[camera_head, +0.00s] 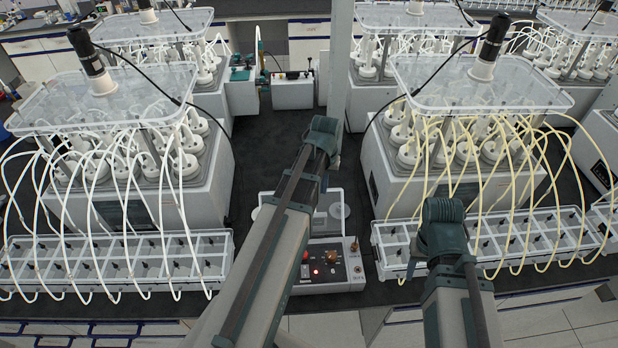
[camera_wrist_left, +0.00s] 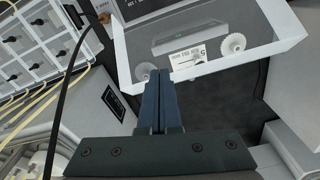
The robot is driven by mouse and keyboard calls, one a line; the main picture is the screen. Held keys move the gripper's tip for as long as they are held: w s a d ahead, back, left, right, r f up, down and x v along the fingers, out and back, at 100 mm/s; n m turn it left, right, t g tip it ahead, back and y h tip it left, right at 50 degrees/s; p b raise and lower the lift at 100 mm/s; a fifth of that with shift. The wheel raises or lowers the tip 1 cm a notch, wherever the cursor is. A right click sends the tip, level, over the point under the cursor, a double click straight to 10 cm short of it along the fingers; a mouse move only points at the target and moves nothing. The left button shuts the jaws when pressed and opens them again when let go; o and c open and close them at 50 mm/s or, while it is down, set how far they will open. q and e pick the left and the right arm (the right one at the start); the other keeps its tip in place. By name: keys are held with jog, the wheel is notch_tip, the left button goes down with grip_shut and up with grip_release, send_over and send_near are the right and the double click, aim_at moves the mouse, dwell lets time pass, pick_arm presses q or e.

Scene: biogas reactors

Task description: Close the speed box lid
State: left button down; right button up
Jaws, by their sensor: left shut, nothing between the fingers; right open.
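The speed box (camera_head: 327,267) stands on the dark bench between two reactors, with a red light and knobs on its front panel. In the left wrist view its white-rimmed, see-through part (camera_wrist_left: 205,68) shows two white toothed wheels and a label inside. I cannot tell how far its lid is raised. My left arm crosses the box in the head view and hides much of it. My left gripper (camera_wrist_left: 160,75) is shut and empty, its tips at or just short of the white rim; contact is unclear. My right gripper (camera_head: 412,262) is open, low over the right tray, its fingers mostly hidden.
Reactors with clear tops (camera_head: 480,85) and (camera_head: 105,95) stand on both sides. Their tubes run into white compartment trays (camera_head: 120,262) and (camera_head: 490,240). A similar control box (camera_head: 293,92) stands at the back. A narrow dark strip of bench lies free between the reactors.

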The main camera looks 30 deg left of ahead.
pick_arm(q)
jog(key=w+a+n, duration=0.3)
jog(key=w+a, duration=0.2)
jog(key=a, duration=0.5)
jog(key=shift+a+r, duration=0.15)
jog(key=shift+a, duration=0.15)
notch_tip(320, 180, down, 10)
jog(key=b, duration=1)
jog(key=s+r+p, duration=0.1)
jog(key=s+d+r+p, duration=0.1)
jog(key=shift+s+d+r+p, duration=0.2)
jog(key=shift+d+r+p, duration=0.05)
jog(key=shift+r+p, duration=0.1)
jog(key=shift+f, duration=0.1)
jog(key=shift+w, duration=0.1)
